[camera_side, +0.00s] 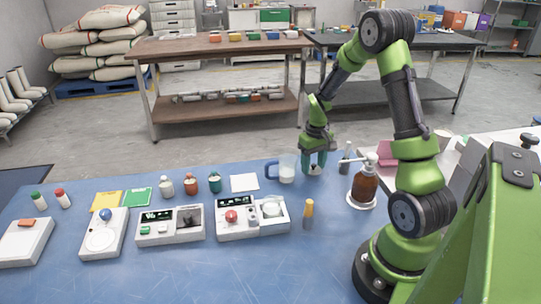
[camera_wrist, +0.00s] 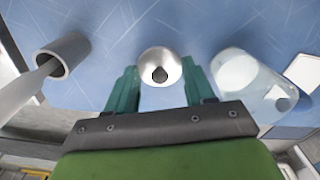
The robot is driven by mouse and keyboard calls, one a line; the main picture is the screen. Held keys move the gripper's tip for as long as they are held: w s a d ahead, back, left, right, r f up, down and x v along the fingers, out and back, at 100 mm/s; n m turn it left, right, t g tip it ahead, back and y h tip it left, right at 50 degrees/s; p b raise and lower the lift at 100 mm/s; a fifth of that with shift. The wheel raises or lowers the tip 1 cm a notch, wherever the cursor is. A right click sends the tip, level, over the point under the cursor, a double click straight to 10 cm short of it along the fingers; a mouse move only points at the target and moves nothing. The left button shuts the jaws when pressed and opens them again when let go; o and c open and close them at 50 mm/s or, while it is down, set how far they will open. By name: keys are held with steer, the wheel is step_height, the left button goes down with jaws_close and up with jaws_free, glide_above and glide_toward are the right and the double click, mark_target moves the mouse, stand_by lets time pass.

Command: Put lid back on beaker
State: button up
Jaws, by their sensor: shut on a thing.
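The beaker (camera_side: 287,170) is clear with a blue handle and stands upright on the blue table. It also shows in the wrist view, right of my fingers (camera_wrist: 245,75); I see no lid on it. The lid (camera_wrist: 150,57) is a round silvery piece with a dark knob, between my green fingers in the wrist view. My gripper (camera_side: 315,163) points down just right of the beaker and is shut on the lid. In the side view the fingers mostly hide the lid. I cannot tell whether it touches the table.
A white paper (camera_side: 244,183) lies left of the beaker. White devices (camera_side: 252,218) and an orange-capped tube (camera_side: 308,214) stand in front. In the wrist view a grey cylinder (camera_wrist: 70,48) is at left.

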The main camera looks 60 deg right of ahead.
mark_target(313, 164)
step_height(313, 164, up, 8)
steer(key=shift+w, duration=0.1)
steer(key=w+a+r+n, duration=0.1)
steer(key=a+r+n, duration=0.2)
steer(key=a, duration=0.7)
steer(key=w+a+r+n, duration=0.2)
steer(key=a+n, duration=0.1)
steer(key=a, duration=0.7)
steer(key=shift+n, duration=0.5)
steer(key=shift+s+a+f, duration=0.55)
steer(key=shift+f, duration=0.5)
steer(key=shift+s+a+f, duration=0.5)
steer(key=shift+a+f, duration=0.1)
steer(key=shift+f, duration=0.45)
steer(key=shift+s+a+f, duration=0.55)
steer(key=shift+f, duration=0.5)
steer(key=shift+f, duration=0.2)
steer(key=o, duration=1.4)
